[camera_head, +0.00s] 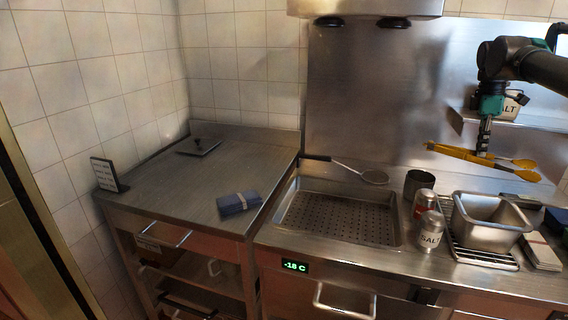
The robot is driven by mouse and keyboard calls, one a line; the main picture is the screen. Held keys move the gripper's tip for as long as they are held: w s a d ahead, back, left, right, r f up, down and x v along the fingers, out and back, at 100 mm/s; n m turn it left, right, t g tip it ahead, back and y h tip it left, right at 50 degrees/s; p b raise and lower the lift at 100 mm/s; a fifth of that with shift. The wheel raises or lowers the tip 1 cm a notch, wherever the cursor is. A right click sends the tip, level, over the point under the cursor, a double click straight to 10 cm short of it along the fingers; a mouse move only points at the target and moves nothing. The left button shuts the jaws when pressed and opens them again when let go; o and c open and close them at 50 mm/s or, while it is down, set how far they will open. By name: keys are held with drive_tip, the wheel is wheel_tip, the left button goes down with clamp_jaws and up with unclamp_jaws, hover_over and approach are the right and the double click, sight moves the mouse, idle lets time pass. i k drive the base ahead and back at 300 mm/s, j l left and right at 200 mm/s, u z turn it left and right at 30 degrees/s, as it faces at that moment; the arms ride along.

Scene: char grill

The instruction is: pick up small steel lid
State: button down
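The small steel lid (207,145), a dark square plate with a small black knob, lies near the back of the left counter (170,183). My gripper (484,150) hangs at the upper right, above the right worktop and far from the lid. Its fingers point down and look shut on a pair of yellow tongs (455,151), which hang across the fingertips in mid-air, clear of the worktop. The exact grip is small in view.
A blue cloth (238,204) and a dark sign (106,174) are on the left counter. A strainer (374,177) lies by the perforated basin (340,218). Shakers (430,232), a dark cup (418,184) and a steel pan (487,234) stand at right. The counter around the lid is clear.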

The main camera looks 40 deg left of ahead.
sight(198, 147)
drive_tip(key=k+j+u, duration=0.1)
drive_tip(key=j+u, duration=0.25)
drive_tip(key=j, duration=0.8)
drive_tip(key=i+j+u, duration=0.1)
drive_tip(key=j+u, duration=0.25)
drive_tip(key=j, duration=1.85)
drive_tip(key=i, duration=0.1)
